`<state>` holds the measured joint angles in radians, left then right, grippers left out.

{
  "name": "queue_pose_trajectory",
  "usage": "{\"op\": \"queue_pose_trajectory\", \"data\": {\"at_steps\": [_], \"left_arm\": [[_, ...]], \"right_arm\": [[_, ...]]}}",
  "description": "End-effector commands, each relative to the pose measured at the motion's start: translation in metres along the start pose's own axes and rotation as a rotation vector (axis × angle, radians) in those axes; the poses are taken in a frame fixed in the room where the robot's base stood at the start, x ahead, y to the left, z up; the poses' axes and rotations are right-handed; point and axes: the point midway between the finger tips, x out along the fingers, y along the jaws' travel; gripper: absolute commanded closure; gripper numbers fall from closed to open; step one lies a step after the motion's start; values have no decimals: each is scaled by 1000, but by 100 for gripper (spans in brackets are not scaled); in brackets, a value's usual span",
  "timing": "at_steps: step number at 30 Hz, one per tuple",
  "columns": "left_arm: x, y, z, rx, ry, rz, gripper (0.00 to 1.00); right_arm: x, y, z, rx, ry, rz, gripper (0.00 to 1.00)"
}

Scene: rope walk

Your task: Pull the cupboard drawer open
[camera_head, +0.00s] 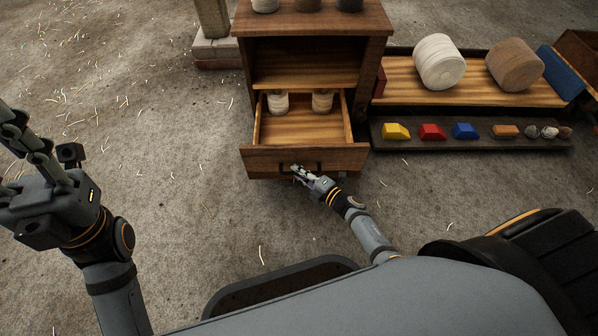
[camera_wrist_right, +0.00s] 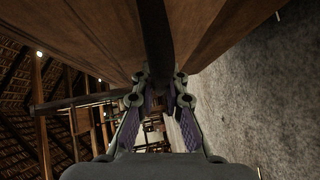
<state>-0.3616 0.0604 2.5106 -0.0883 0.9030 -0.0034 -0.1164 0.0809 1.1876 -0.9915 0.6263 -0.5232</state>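The wooden cupboard (camera_head: 382,22) stands at the top middle of the head view. Its drawer (camera_head: 262,158) is pulled out toward me, with its inside showing. A dark bar handle (camera_head: 284,167) is on the drawer front. My right gripper (camera_head: 301,172) is at this handle. In the right wrist view, the fingers of my right gripper (camera_wrist_right: 160,88) close from both sides on the dark handle bar (camera_wrist_right: 156,40). My left gripper (camera_head: 18,165) is open and empty at the left edge, well away from the cupboard.
Two spools (camera_head: 279,104) stand in or just behind the drawer. Several spools sit on the cupboard top. To the right, a low wooden shelf (camera_head: 480,94) holds large rolls, and a dark tray (camera_head: 450,146) holds coloured blocks.

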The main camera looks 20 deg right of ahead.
Motion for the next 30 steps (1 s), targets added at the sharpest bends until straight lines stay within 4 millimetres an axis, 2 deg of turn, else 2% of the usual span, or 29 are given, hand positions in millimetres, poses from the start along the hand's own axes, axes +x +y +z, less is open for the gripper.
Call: {"op": "queue_pose_trajectory", "data": {"at_steps": [1, 6, 14, 17, 30], "left_arm": [[0, 0, 0, 0, 0, 0, 60], [0, 0, 0, 0, 0, 0, 60], [0, 0, 0, 0, 1, -2, 60], [0, 0, 0, 0, 0, -3, 60], [0, 0, 0, 0, 0, -1, 60]], "right_arm": [[0, 0, 0, 0, -1, -1, 86], [0, 0, 0, 0, -1, -1, 64], [0, 0, 0, 0, 0, -1, 64], [-7, -1, 0, -1, -1, -3, 64], [-102, -1, 0, -1, 1, -4, 64]]}}
